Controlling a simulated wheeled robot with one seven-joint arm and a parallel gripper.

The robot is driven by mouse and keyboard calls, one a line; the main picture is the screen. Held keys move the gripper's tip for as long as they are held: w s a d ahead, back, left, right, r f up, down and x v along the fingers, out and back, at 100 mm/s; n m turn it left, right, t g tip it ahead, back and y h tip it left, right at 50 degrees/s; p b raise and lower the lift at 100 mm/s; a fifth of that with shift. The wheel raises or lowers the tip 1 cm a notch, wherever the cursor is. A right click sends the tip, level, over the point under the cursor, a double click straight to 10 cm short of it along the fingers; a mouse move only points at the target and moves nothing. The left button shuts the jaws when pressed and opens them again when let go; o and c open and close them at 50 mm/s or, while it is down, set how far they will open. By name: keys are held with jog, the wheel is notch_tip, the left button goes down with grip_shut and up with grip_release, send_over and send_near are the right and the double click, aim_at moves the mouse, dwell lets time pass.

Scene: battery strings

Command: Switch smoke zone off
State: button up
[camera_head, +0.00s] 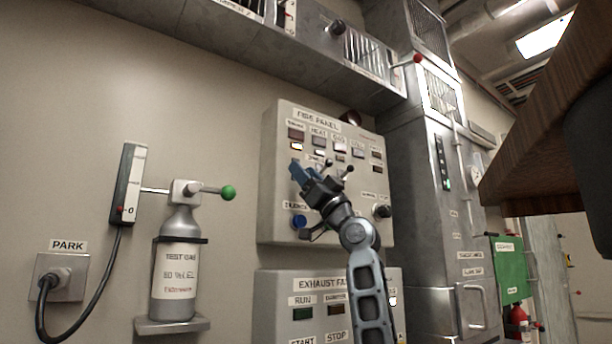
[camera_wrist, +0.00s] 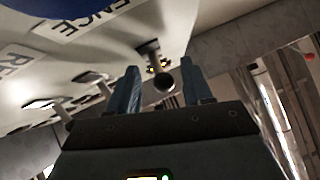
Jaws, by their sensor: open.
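The fire panel (camera_head: 280,180) is a pale wall box with a row of labelled indicator windows near its top. The leftmost window (camera_head: 296,133) has a bright lit strip under it; its label is too small to read surely. My gripper (camera_head: 306,172) is open in front of the panel's left half, below that window, and hides part of the switch row. In the wrist view my gripper (camera_wrist: 163,78) has a short lever with a dark round end (camera_wrist: 164,83) between its two blue fingers, with gaps on both sides. I cannot tell which zone this lever serves.
A blue button (camera_head: 300,221) by the silence label sits below my gripper, and a dark knob (camera_head: 381,211) is at the panel's lower right. Other levers (camera_head: 348,170) stick out close to my gripper. A test gas bottle (camera_head: 178,265) stands left; the exhaust fan panel (camera_head: 275,300) is below.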

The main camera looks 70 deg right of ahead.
jog(key=v, duration=0.8)
dwell(0.6)
